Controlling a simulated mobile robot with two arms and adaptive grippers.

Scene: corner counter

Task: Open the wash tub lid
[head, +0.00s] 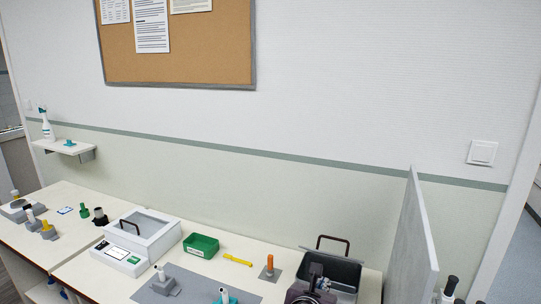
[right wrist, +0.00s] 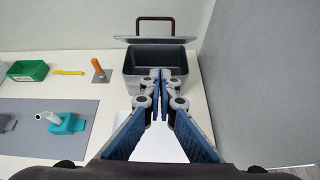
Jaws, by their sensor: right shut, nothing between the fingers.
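The wash tub (right wrist: 135,87) is a grey box at the right end of the counter, next to the partition. Its lid (right wrist: 150,40) stands raised at the back edge, with a dark brown loop handle (right wrist: 155,19) on it. The tub's dark inside shows in the right wrist view. In the head view the tub (head: 345,288) is partly hidden by my right gripper (head: 317,268), and the handle (head: 333,239) shows behind. My right gripper (right wrist: 161,76) is shut and empty, its fingertips over the front of the tub, apart from the lid. My left gripper is not in view.
A grey partition (head: 412,235) stands close on the tub's right. A white lidded device (head: 145,235) stands farther left.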

